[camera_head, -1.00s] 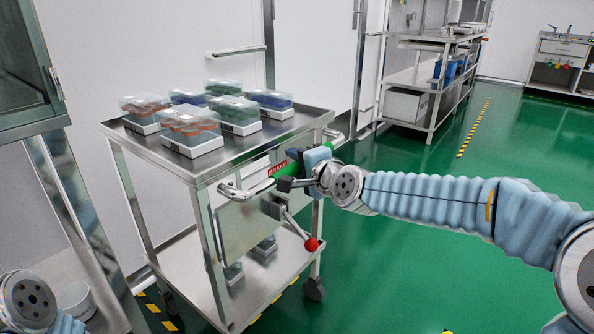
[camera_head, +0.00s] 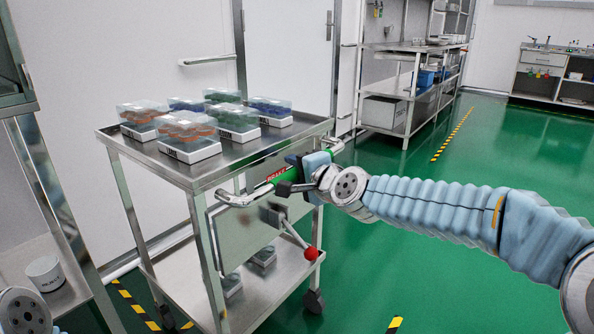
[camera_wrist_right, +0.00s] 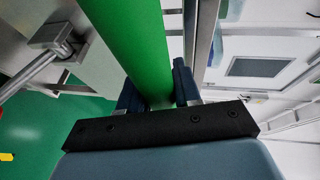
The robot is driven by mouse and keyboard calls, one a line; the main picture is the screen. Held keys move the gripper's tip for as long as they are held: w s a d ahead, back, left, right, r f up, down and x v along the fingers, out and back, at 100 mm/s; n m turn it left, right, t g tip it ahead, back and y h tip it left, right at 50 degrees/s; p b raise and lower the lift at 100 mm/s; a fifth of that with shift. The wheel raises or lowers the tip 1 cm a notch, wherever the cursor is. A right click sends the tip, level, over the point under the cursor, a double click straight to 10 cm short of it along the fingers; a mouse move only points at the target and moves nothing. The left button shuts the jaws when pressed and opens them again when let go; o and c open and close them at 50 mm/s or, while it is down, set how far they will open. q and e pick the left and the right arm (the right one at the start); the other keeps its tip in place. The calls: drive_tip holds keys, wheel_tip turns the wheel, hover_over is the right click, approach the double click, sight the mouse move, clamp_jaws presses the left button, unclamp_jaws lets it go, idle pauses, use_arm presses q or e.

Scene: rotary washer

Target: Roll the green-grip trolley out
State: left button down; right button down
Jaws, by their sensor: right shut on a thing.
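The steel trolley (camera_head: 170,163) stands left of centre with clear boxes of orange, green and blue contents (camera_head: 189,134) on its top shelf. My right gripper (camera_head: 297,170) is shut on the green grip. In the right wrist view its two fingers (camera_wrist_right: 158,92) lie on either side of the green bar (camera_wrist_right: 130,40). A lever with a red knob (camera_head: 311,253) hangs below the handle. Of my left arm only a joint shows at the lower left; its gripper is out of view.
A steel cabinet (camera_head: 42,170) with a white tub (camera_head: 45,273) stands close at the left. Steel shelving (camera_head: 408,95) is at the back. The green floor (camera_head: 440,190) to the right is clear, with yellow-black floor tape (camera_head: 452,135) across it.

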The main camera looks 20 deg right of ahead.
drive_tip(key=shift+s+d+f, duration=0.1)
drive_tip(key=shift+s+d, duration=0.05)
drive_tip(key=shift+s, duration=0.05)
drive_tip(key=c, duration=0.9)
unclamp_jaws()
drive_tip(key=shift+o, duration=0.2)
drive_tip(key=v, duration=1.3)
drive_tip(key=shift+s, duration=0.35)
drive_tip(key=shift+d, duration=0.1)
